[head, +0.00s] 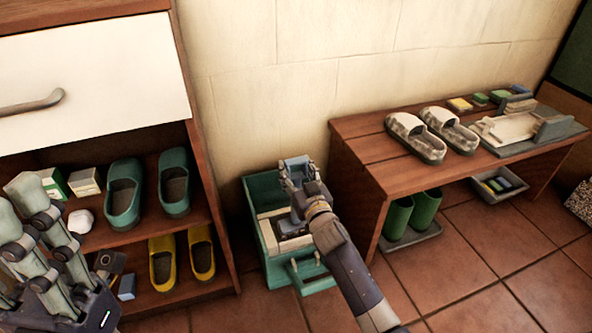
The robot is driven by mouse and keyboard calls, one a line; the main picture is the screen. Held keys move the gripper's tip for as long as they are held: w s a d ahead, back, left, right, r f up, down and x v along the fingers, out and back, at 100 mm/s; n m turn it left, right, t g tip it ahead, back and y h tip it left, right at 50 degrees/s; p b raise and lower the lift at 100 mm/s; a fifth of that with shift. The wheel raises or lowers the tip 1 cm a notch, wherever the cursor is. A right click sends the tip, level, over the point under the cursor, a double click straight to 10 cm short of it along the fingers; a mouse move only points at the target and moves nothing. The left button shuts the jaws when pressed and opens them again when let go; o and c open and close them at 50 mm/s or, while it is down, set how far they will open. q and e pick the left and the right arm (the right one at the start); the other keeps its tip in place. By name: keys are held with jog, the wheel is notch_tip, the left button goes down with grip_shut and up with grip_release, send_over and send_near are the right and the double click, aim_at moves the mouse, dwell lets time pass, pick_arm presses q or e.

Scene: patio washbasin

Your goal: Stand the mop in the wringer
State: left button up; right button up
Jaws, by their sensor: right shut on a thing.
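No mop can be made out, and nothing in view is clearly a wringer. My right gripper (299,183) is shut on a small blue-grey block-like thing (294,163), largely covered by the fingers. It is over a teal open box (262,192) on the floor against the wall; I cannot tell whether the held thing touches the box. Pale and dark items lie inside the box, partly hidden by my arm. My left gripper (40,218) is at the left edge, in front of the shoe shelf, with its fingers apart and nothing seen between them.
The wooden shelf (220,238) at left holds green clogs (123,194), yellow slippers (162,265) and small boxes. The bench (366,150) at right carries patterned clogs (417,140) and a grey tray; green boots (397,217) stand beneath. Tiled floor at lower right is clear.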

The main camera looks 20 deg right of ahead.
jog(key=shift+r, duration=0.1)
jog(key=o, duration=1.2)
jog(key=shift+o, duration=0.2)
jog(key=shift+s, duration=0.15)
